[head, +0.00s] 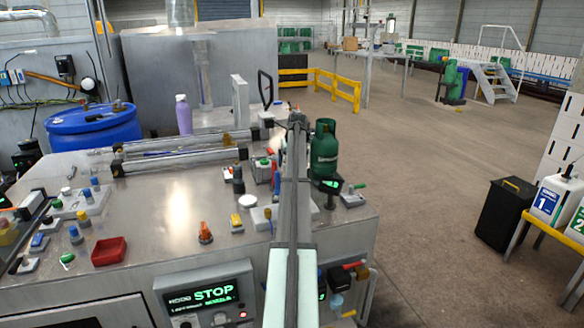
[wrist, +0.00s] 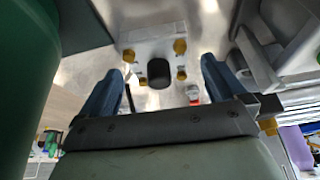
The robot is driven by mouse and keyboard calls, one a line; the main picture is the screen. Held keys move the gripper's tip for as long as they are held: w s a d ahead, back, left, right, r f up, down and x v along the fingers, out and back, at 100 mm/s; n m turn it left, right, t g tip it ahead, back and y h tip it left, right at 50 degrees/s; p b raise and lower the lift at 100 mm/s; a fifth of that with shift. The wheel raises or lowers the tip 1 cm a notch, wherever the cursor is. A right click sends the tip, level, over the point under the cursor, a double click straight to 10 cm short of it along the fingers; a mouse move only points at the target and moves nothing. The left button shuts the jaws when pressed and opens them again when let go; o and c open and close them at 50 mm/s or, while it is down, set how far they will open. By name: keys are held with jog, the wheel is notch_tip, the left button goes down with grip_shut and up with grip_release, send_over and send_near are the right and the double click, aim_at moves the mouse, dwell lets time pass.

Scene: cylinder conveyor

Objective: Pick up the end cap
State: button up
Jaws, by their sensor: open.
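In the wrist view, my gripper (wrist: 161,68) has its two blue-grey fingers spread wide, with nothing between them. Beyond the fingertips, a short black round piece (wrist: 159,74) stands out from a shiny metal surface, roughly centred between the fingers and apart from them. Yellow knobs sit around it. It may be the end cap, but I cannot tell for sure. In the head view, my arm reaches away over the right part of the metal bench (head: 150,225), and its far end is small among the clutter there, so the fingers are not clear.
A green gas bottle (head: 323,150) stands just right of my arm; a large green surface (wrist: 22,85) fills the wrist view's left edge. A purple bottle (head: 183,115), blue drum (head: 95,127) and red tray (head: 109,251) are further left. Open floor lies right of the bench.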

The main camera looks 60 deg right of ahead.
jog(key=shift+c, duration=0.2)
jog(key=c, duration=1.3)
jog(key=shift+r, duration=0.2)
